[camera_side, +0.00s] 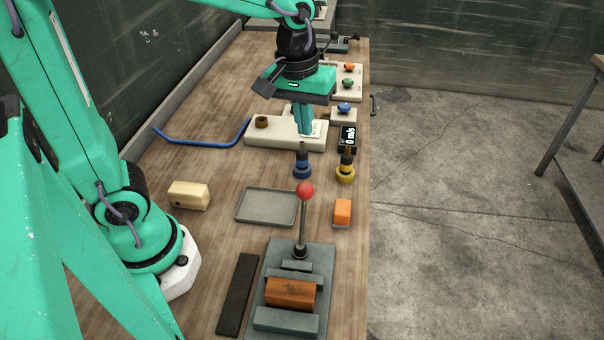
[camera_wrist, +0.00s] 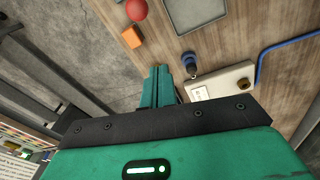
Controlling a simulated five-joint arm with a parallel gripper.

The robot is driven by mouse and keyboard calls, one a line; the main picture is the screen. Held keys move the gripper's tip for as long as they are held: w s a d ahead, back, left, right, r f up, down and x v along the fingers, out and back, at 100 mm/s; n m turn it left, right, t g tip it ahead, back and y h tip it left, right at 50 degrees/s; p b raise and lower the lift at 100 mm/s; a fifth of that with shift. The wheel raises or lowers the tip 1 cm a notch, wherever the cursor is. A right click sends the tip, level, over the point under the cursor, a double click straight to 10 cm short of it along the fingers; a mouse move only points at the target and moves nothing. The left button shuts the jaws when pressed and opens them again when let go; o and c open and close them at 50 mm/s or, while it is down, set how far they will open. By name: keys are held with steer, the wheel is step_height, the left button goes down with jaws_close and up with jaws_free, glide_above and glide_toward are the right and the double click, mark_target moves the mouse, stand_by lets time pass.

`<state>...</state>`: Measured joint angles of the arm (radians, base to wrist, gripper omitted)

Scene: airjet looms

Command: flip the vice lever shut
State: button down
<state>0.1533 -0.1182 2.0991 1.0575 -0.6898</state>
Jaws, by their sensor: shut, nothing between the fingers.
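The vice (camera_side: 312,252) stands at the front of the bench with an orange-brown block (camera_side: 290,293) between its jaws. Its lever (camera_side: 302,222) stands upright and ends in a red ball knob (camera_side: 305,190). The knob also shows at the top of the wrist view (camera_wrist: 136,10). My gripper (camera_side: 305,133) is shut and empty, pointing down over the right part of a cream block fixture (camera_side: 262,139), well behind the lever and apart from it. Its closed fingers show in the wrist view (camera_wrist: 158,72). Whether the fingertips touch the fixture I cannot tell.
A grey tray (camera_side: 266,221), an orange block (camera_side: 342,212), a wooden block (camera_side: 188,195) and a dark bar (camera_side: 237,295) lie around the vice. A blue bent tube (camera_side: 200,143) lies left.

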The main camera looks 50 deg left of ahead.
mark_target(304, 210)
steer(key=shift+w+d+f+n+g, duration=0.3)
steer(key=shift+w+d+f+n, duration=0.15)
steer(key=shift+w, duration=0.2)
steer(key=shift+f, duration=0.2)
step_height(304, 210, down, 8)
steer(key=s+d, duration=0.2)
steer(key=shift+s+d+f, duration=0.2)
steer(key=shift+s+d, duration=0.05)
steer(key=shift+s, duration=0.15)
stand_by(0.6)
steer(key=shift+s+d+r, duration=0.1)
stand_by(0.4)
